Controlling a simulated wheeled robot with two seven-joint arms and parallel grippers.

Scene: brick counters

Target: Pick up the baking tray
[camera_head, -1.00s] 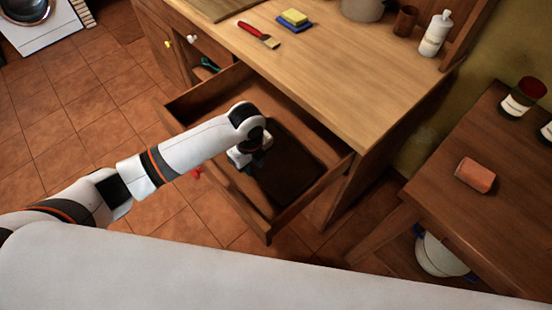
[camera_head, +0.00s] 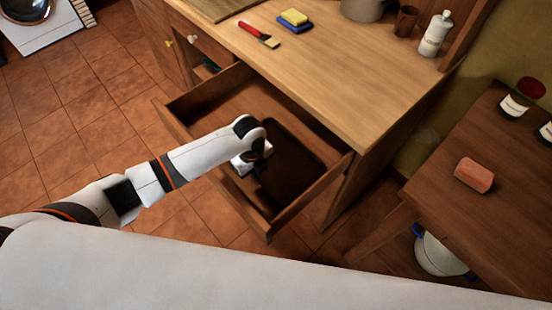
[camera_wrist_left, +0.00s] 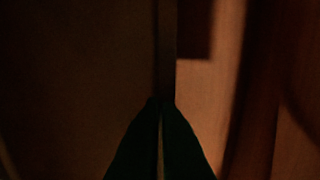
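The baking tray (camera_head: 296,160) is a dark, flat rectangle lying inside the open drawer (camera_head: 222,98). My left gripper (camera_head: 259,172) reaches down into the drawer at the tray's left edge; my wrist hides part of that edge and most of the fingers. In the left wrist view the two dark fingers (camera_wrist_left: 160,103) are drawn close together, with a thin strip between them in line with a dark upright edge, which looks like the tray's rim. That view is very dark. My right gripper is in neither view.
The wooden counter (camera_head: 345,75) above the drawer holds a red-handled brush (camera_head: 258,34), sponges (camera_head: 293,20) and a white bottle (camera_head: 436,33). A side table (camera_head: 500,220) with a salmon-coloured block (camera_head: 474,174) stands at right. Tiled floor (camera_head: 90,120) is clear at left.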

